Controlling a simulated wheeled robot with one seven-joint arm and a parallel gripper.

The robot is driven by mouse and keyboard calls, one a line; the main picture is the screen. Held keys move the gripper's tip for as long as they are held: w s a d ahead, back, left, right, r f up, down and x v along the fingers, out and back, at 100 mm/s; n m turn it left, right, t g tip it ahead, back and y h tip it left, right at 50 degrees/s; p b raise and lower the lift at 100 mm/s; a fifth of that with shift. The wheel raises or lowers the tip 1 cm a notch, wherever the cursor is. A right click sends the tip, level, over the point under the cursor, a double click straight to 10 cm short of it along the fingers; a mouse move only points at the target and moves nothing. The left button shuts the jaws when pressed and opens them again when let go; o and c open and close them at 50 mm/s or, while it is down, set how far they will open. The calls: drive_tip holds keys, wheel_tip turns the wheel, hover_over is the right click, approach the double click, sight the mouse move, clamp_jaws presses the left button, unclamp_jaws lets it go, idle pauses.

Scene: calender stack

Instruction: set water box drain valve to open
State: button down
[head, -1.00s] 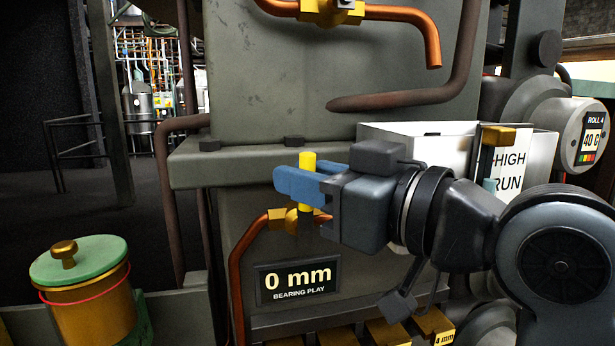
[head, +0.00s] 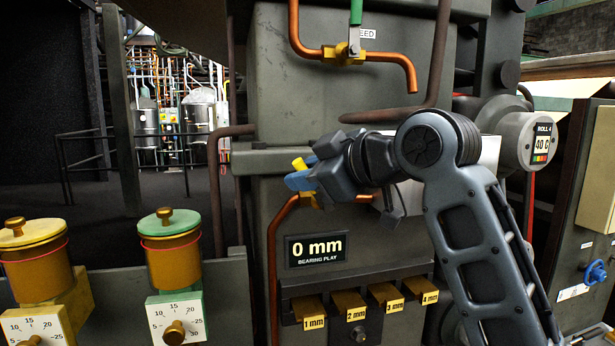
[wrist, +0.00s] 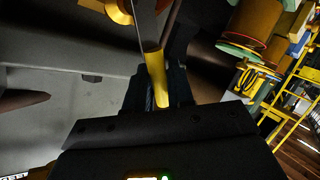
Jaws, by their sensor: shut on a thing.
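A small valve with a yellow handle (head: 299,164) sits on the lower copper pipe (head: 272,260), above the "0 mm bearing play" sign (head: 316,250). No label for it is readable. The handle's end leans up and to the left. My gripper (head: 301,179), with blue fingers, is shut on the handle. In the wrist view the yellow handle (wrist: 157,78) lies between my dark fingers, and part of the brass valve body (wrist: 119,10) shows beyond it. My gripper hides most of the valve body (head: 306,200) in the head view.
Another valve (head: 345,55) with a green handle (head: 355,12) is on the pipe above. Brass lubricators (head: 175,265) stand at the lower left. Yellow thickness blocks (head: 350,304) sit below the sign. A white box (head: 488,150) is behind my arm.

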drive_tip(key=a+f+n+h+p, duration=0.1)
drive_tip(key=a+f+n+h, duration=0.2)
drive_tip(key=f+n+h, duration=0.3)
drive_tip(key=shift+s+n+t+h, duration=0.3)
drive_tip(key=shift+s+h, duration=0.15)
drive_tip(key=shift+h, duration=0.15)
idle(0.6)
drive_tip(key=c, duration=1.2)
unclamp_jaws()
drive_tip(key=shift+o, duration=0.5)
drive_tip(key=b+v, duration=0.1)
drive_tip(key=v, duration=0.6)
drive_tip(key=shift+s+r, duration=0.2)
drive_tip(key=shift+s, duration=0.15)
